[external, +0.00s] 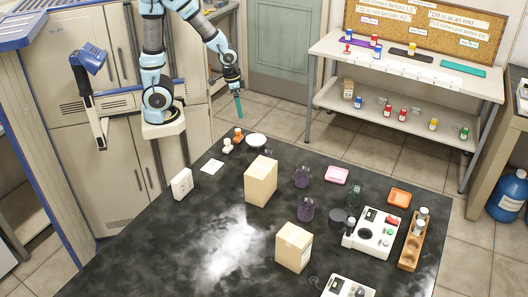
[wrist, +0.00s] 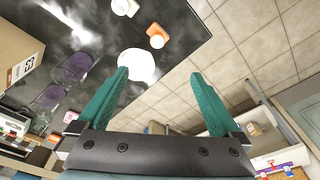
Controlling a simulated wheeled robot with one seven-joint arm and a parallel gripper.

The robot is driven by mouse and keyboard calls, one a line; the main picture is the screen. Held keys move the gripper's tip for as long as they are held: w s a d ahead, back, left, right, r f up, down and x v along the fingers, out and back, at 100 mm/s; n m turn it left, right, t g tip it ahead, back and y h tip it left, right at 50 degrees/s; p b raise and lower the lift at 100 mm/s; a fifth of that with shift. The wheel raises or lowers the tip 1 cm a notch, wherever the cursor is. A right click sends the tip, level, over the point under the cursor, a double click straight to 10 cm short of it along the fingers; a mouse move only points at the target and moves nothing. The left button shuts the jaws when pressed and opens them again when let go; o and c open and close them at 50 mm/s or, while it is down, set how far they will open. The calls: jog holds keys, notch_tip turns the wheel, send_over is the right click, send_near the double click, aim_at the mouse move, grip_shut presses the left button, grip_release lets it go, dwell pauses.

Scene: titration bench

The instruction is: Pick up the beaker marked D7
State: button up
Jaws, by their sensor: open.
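Two glass beakers with purple contents stand on the dark bench, one farther back (external: 302,177) and one nearer (external: 306,210). They also show at the left of the wrist view, one higher (wrist: 80,66) and one lower (wrist: 48,97). A darker greenish glass vessel (external: 354,196) stands to their right. I cannot read a D7 mark on any of them. My gripper (external: 239,107) has teal fingers and hangs beyond the bench's far edge, well apart from the beakers. In the wrist view my gripper (wrist: 161,76) is open and empty.
Two cardboard boxes, one farther (external: 260,182) and one nearer (external: 292,249), stand beside the purple beakers. A white dish (external: 257,140) and orange-and-white items (external: 238,136) lie near the far edge. A white instrument (external: 372,234) and wooden rack (external: 411,244) stand right. The bench's front left is clear.

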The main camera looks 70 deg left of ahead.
jog(key=w+d+r+n+t+h+b, duration=0.1)
jog(key=w+d+r+t, duration=0.15)
jog(key=d, duration=0.55)
jog(key=w+d+r+n+t+h+b, duration=0.1)
jog(key=w+d+t, duration=0.2)
jog(key=d, duration=0.6)
jog(key=w+d+r+t+h+b, duration=0.1)
jog(key=w+d+t, duration=0.2)
jog(key=d, duration=0.5)
jog(key=s+a+f+n+t+y+b, duration=0.1)
jog(key=s+a+n+t+y+b, duration=0.15)
jog(key=s+y, duration=0.75)
jog(key=h, duration=0.2)
send_near(270, 152)
jog(key=shift+n, duration=0.45)
jog(key=p+x, duration=0.2)
jog(key=x, duration=0.2)
jog(key=shift+w+a+f, duration=0.15)
jog(key=shift+w+f, duration=0.15)
jog(key=x, duration=0.1)
jog(key=p+x, duration=0.1)
jog(key=x, duration=0.2)
jog(key=shift+w+r+p, duration=0.2)
jog(key=shift+w+p, duration=0.2)
jog(key=shift+w, duration=0.05)
jog(key=shift+w+f, duration=0.25)
jog(key=shift+w, duration=0.05)
